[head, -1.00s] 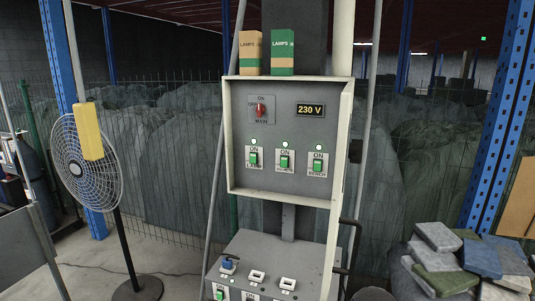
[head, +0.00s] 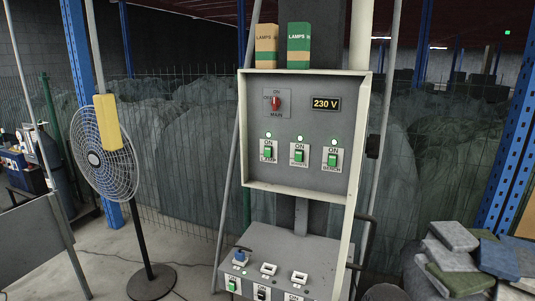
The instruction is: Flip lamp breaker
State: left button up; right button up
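The grey breaker panel (head: 305,85) hangs on a post in the middle of the head view, with a pale frame around it. The lamp breaker (head: 268,153) is the leftmost of three green switches in a row, with a lit green light above it. The middle breaker (head: 299,156) and the bench breaker (head: 332,160) also have lit green lights above them. The red main switch (head: 276,103) sits at the upper left of the panel, next to a 230 V display (head: 326,104). Neither of my grippers is in view.
Two lamp boxes (head: 299,46) (head: 266,46) stand on top of the panel. A lower console (head: 290,255) with sockets and switches juts out below it.

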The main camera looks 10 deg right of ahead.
aim_at(268, 149)
jog(key=j+z, duration=0.25)
jog(key=j, duration=0.25)
jog(key=i+j, duration=0.1)
jog(key=j, duration=0.15)
jog(key=j+u, duration=0.15)
jog(key=i+j, duration=0.25)
jog(key=i, duration=0.25)
jog(key=i+j+u, duration=0.1)
jog(key=i+j, duration=0.15)
jog(key=i, duration=0.2)
